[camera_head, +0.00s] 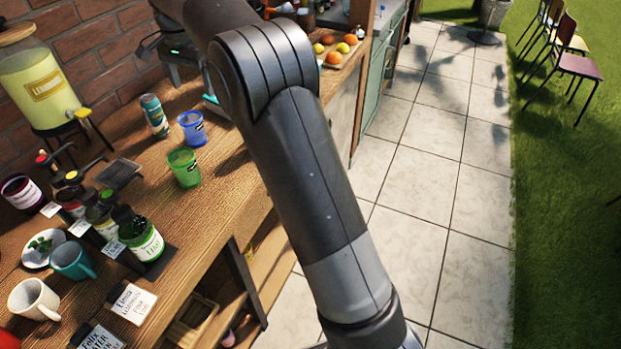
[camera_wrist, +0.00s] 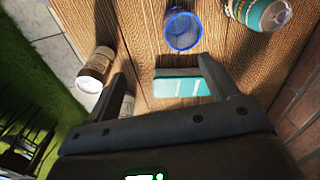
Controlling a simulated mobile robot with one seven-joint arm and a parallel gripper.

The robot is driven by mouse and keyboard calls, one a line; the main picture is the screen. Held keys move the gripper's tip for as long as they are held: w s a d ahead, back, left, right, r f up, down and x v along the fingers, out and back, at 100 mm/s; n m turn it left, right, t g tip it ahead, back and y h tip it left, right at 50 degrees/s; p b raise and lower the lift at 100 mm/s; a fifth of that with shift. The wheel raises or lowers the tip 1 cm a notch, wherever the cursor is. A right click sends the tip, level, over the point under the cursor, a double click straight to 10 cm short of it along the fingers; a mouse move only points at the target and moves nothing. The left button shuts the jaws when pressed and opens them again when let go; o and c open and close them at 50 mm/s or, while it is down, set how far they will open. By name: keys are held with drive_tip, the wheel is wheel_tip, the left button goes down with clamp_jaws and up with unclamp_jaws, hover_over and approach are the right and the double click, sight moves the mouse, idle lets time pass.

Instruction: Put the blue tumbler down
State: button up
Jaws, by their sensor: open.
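The blue tumbler (camera_head: 193,129) stands upright on the wooden table, just behind a green tumbler (camera_head: 184,167) and beside a teal can (camera_head: 155,115). In the wrist view the blue tumbler (camera_wrist: 183,30) is seen from above at the top, beyond my fingertips and apart from them. My gripper (camera_wrist: 160,72) is open, and no tumbler is between its fingers. A flat teal-topped object (camera_wrist: 182,87) shows beyond the gap between the fingers. In the head view my arm hides the gripper.
A brown jar (camera_wrist: 97,62) is near the left finger in the wrist view; the teal can (camera_wrist: 258,12) is at upper right. Bottles (camera_head: 140,235), mugs (camera_head: 35,299) and a drink dispenser (camera_head: 40,85) crowd the left of the table. A fruit board (camera_head: 340,60) lies farther back.

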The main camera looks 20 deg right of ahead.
drive_tip(key=s+d+r+n+t, duration=0.1)
drive_tip(key=s+d+r, duration=0.25)
drive_tip(key=s, duration=0.35)
drive_tip(key=s+d+r+n+t, duration=0.1)
drive_tip(key=s+d+r+n, duration=0.1)
drive_tip(key=s+d, duration=0.35)
drive_tip(key=s+d+r+n+t, duration=0.1)
drive_tip(key=s+d+r, duration=0.2)
drive_tip(key=s, duration=0.6)
drive_tip(key=s+d+f+n, duration=0.1)
drive_tip(key=s+f, duration=0.2)
drive_tip(key=s, duration=0.3)
drive_tip(key=s+d+f+n+t, duration=0.1)
drive_tip(key=s+d+f, duration=0.1)
drive_tip(key=s, duration=0.5)
drive_tip(key=s+d+f+n+t, duration=0.1)
drive_tip(key=s+f+n, duration=0.1)
drive_tip(key=s+f, duration=0.2)
drive_tip(key=s, duration=0.2)
drive_tip(key=shift+s+d+f, duration=0.2)
drive_tip(key=shift+s+d, duration=0.05)
drive_tip(key=shift+s, duration=0.15)
drive_tip(key=shift+o, duration=0.3)
